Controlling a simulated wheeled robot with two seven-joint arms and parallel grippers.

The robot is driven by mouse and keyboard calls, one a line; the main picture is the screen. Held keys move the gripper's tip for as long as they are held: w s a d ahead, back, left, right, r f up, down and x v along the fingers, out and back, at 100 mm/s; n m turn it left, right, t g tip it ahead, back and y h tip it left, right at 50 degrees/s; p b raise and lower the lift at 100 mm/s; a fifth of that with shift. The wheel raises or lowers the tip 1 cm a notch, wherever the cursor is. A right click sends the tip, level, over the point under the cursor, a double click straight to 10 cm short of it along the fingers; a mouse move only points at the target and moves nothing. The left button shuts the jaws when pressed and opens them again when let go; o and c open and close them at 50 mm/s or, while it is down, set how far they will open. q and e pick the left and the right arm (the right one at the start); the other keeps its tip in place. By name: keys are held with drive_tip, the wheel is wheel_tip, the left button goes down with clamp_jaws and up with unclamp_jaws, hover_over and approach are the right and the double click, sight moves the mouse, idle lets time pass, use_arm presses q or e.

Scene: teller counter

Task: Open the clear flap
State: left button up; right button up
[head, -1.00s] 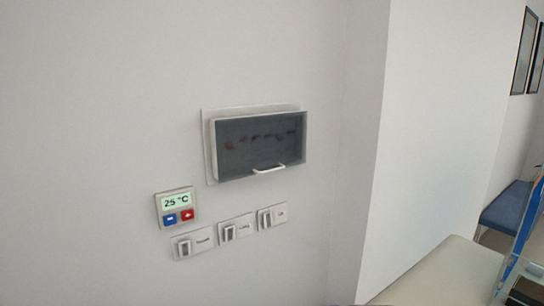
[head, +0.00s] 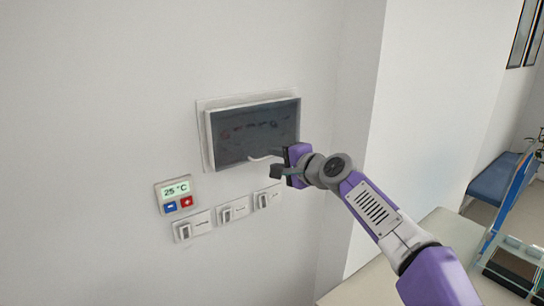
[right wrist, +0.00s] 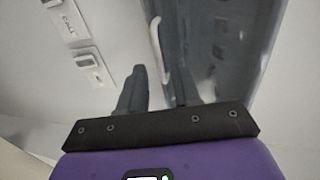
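The clear flap (head: 250,135) is a smoky see-through cover on a white wall box, and it looks closed. Small dark and reddish shapes show dimly behind it. Its pale bar handle (head: 262,157) is at the lower edge, partly hidden by my right gripper (head: 281,162). In the right wrist view, the two dark fingers of this gripper (right wrist: 160,78) are apart with nothing held. The handle (right wrist: 155,40) shows beyond and between the fingertips, in front of the flap (right wrist: 225,45). I cannot tell whether they touch. My left gripper is out of view.
Below the box are a thermostat (head: 177,195) reading 25 °C and a row of wall switches (head: 232,210). A wall corner stands just right of the box. A pale counter (head: 365,290) lies at lower right, with a blue seat (head: 492,180) beyond.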

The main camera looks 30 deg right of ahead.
drive_tip(key=shift+x, duration=1.45)
clamp_jaws()
idle(0.3)
